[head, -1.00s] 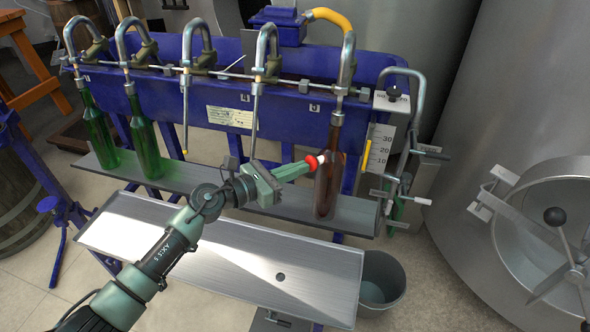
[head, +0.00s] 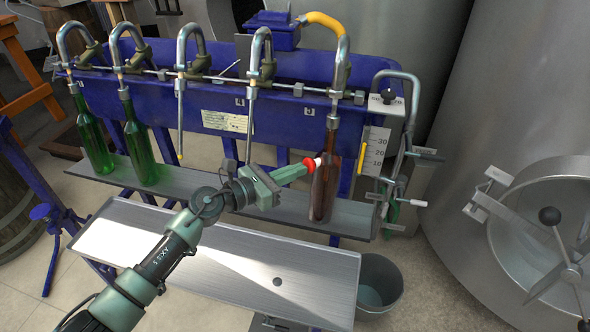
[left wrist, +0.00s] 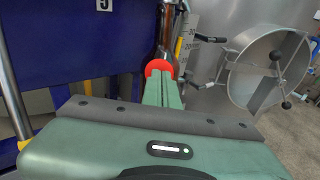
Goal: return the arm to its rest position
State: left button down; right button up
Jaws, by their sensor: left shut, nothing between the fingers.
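My left arm comes in from the lower left in the head view, over the grey drip tray (head: 225,265). My left gripper (head: 309,163) is shut, with its red fingertips together and nothing between them. The fingertips are at the left side of a brown bottle (head: 325,185) on the filler's shelf; I cannot tell whether they touch it. In the left wrist view the closed fingers (left wrist: 160,68) point at the brown bottle (left wrist: 165,38), which they partly hide. My right gripper does not show.
Two green bottles (head: 92,140) (head: 139,150) stand under the left spouts of the blue filler (head: 290,115). A grey bucket (head: 379,285) stands on the floor right of the tray. A steel tank with a round hatch (head: 545,225) is at the right.

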pick_arm(q)
jog(key=shift+s+a+f, duration=0.1)
jog(key=shift+s+a, duration=0.3)
jog(key=shift+a, duration=0.1)
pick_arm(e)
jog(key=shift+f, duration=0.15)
pick_arm(q)
jog(key=shift+b+x, duration=0.3)
jog(key=shift+x, duration=0.7)
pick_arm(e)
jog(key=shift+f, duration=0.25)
pick_arm(q)
jog(key=shift+s+a+f, duration=0.1)
jog(key=shift+a, duration=0.2)
jog(key=shift+s+a, duration=0.4)
jog(key=shift+a, duration=0.2)
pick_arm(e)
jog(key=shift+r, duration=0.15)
pick_arm(q)
jog(key=p+v, duration=0.1)
jog(key=v, duration=0.5)
jog(key=shift+s+a+r, duration=0.25)
jog(key=shift+r, duration=0.05)
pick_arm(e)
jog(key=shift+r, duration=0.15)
